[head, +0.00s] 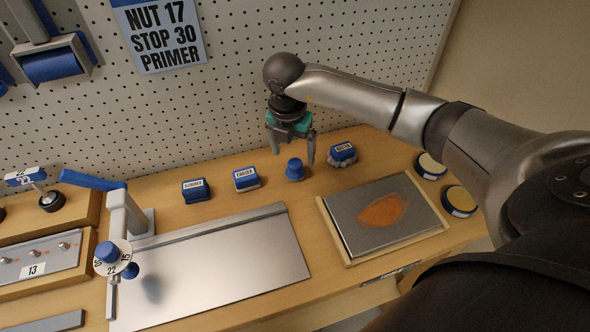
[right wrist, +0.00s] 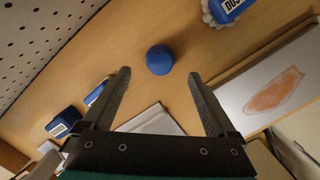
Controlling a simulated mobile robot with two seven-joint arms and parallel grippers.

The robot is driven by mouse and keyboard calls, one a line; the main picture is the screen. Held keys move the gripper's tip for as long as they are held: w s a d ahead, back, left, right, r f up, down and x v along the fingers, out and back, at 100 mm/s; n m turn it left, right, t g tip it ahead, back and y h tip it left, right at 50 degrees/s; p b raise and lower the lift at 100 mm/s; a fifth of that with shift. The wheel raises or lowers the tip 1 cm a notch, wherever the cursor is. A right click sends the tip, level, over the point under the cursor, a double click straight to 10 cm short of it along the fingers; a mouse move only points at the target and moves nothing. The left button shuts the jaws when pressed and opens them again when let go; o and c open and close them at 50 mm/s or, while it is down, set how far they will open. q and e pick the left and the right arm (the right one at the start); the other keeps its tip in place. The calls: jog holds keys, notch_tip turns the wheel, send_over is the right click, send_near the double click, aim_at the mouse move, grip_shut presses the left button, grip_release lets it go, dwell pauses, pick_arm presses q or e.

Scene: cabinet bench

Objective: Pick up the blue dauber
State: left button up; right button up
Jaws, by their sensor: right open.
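The blue dauber (head: 295,170) is a small round-topped blue knob standing upright on the wooden bench, between the eraser block and the duster. My right gripper (head: 293,157) is open and empty, pointing down close above it. In the right wrist view the dauber (right wrist: 160,60) shows as a blue disc centred between the open fingers (right wrist: 160,75) and just past their tips, with no visible contact. How much height is left between tips and dauber is hard to tell. My left gripper is not in view.
The duster (head: 343,153) stands close right of the dauber; the eraser block (head: 246,179) and another blue block (head: 196,190) stand left. A board with an orange patch (head: 350,235) and a metal plate (head: 235,265) lie in front. The pegboard (head: 240,70) rises behind.

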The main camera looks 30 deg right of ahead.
aim_at(295, 162)
jog(key=f, duration=0.3)
jog(key=d+f, duration=0.1)
jog(key=f, duration=0.1)
jog(key=shift+w+f+b, duration=0.3)
jog(key=shift+w, duration=0.05)
jog(key=c, duration=1.4)
jog(key=shift+r, duration=0.15)
notch_tip(295, 162, up, 20)
jog(key=shift+f+p, duration=0.1)
jog(key=shift+p, duration=0.8)
